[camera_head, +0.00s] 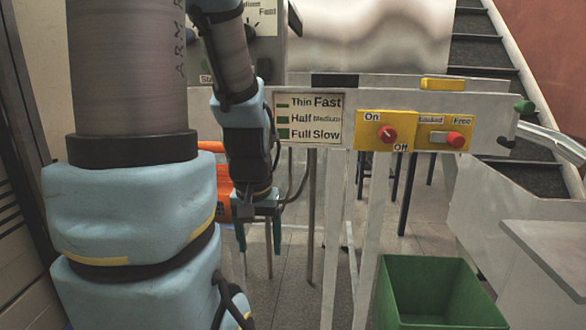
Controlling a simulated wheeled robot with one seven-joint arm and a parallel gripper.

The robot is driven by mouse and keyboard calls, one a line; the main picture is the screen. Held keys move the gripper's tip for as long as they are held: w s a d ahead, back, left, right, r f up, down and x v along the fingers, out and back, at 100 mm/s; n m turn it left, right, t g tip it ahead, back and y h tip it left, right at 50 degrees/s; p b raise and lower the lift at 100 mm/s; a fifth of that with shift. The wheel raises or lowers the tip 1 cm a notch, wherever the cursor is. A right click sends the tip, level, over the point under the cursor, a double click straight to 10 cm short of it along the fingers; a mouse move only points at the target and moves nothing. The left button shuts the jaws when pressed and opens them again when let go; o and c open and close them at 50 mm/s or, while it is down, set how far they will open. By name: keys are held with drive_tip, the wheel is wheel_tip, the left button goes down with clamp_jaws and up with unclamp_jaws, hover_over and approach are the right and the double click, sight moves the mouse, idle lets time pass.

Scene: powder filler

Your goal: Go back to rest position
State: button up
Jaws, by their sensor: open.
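My gripper (258,236) hangs pointing down from my arm, left of the picture's middle. Its two fingers are apart and nothing shows between them. It is in front of the grey machine frame and left of its legs. The panel (445,132) on the frame carries a red knob (388,134) on a yellow plate marked On and Off. Right of it is a second red knob (454,139) on a yellow plate marked Free. My arm's large blue and grey links fill the left side and hide part of the machine.
A green bin (435,290) stands on the floor at the lower right. An orange object (219,184) shows partly behind my arm. Dark stairs (480,60) rise at the back right. A grey surface (550,250) is at the right edge. Some floor shows between the frame's legs.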

wheel_tip(320, 180, up, 12)
drive_tip(key=p, duration=1.1)
drive_tip(key=shift+r, duration=0.15)
drive_tip(key=shift+o, duration=0.4)
idle(1.2)
